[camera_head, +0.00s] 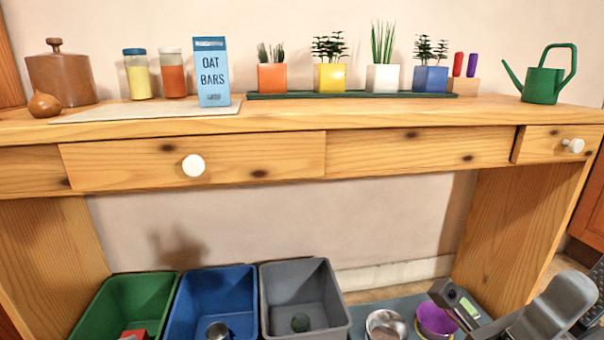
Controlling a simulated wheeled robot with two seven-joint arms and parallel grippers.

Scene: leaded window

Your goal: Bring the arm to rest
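My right arm comes in at the lower right corner, low in front of the table. Its end, with my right gripper (458,304), is beside a purple bowl (436,318) on the floor mat and partly covers the view of it. I cannot make out the fingers, so whether it is open or shut does not show. My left gripper and arm are out of view.
The wooden table (420,150) holds a watering can (543,84), potted plants on a green tray (350,96), an oat bars box (212,72), jars and a brown pot (62,76). Green (95,305), blue (215,275) and grey (295,270) bins stand below. A metal bowl (386,325) sits beside the purple one.

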